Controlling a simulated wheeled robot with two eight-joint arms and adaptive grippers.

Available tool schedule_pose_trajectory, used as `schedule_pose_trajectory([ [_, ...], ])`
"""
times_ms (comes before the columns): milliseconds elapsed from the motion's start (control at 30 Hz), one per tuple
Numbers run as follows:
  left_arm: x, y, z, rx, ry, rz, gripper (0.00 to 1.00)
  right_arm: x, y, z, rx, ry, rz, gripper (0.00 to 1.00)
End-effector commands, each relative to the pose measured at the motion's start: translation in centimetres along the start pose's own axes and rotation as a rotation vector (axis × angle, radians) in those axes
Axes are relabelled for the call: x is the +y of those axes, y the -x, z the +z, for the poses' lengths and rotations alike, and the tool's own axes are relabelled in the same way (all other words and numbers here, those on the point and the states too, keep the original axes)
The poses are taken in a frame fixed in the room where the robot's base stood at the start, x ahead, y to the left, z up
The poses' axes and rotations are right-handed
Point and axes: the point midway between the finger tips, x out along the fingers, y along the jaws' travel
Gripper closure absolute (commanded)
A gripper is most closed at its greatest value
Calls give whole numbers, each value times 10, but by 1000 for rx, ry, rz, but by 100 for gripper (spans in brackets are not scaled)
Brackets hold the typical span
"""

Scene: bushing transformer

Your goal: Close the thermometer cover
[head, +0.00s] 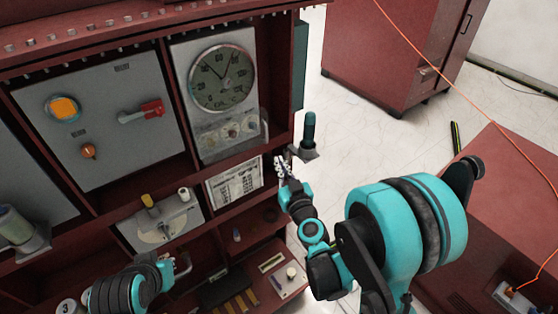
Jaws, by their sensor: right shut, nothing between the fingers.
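The thermometer (222,78) is a round dark dial with pale markings on a grey panel in the upper middle of the head view. Its panel has a row of small round fittings (230,129) below the dial, behind what looks like a clear pane. I cannot tell how far the cover is open. My right gripper (283,168) is shut and empty, below and right of the dial, near the cabinet's right post. I cannot tell whether it touches the post. My left arm comes in at the bottom left; its gripper (176,267) is mostly hidden and its fingers are unclear.
A grey panel with an orange lamp (62,108) and a red handle (142,111) is left of the thermometer. A printed label plate (235,184) sits below it. A dark-topped post (308,135) stands right of the cabinet. Open floor lies beyond, before a red cabinet (390,50).

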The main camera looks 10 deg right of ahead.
Motion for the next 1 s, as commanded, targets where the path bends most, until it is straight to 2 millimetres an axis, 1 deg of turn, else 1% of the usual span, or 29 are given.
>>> schedule_pose_trajectory([
  [33,0,2,-1,0,0,1,100,0,-12,-1,0,0,-1,100],
  [100,0,2,-2,1,0,1,100,0,-27,0,0,1,-1,100],
  [300,0,-1,0,1,0,2,100,0,-70,1,0,0,-1,100],
  [400,1,-2,1,2,0,2,100,0,-86,1,-1,1,-1,100],
  [500,1,-3,1,2,0,2,100,0,-99,1,-1,0,-1,100],
  [600,1,-3,2,2,0,2,100,0,-106,0,-1,1,-1,100],
  [700,1,-3,2,2,0,2,100,0,-110,0,-1,1,-1,100],
  [1000,1,-3,2,2,0,2,100,0,-110,0,-1,0,-1,100],
])
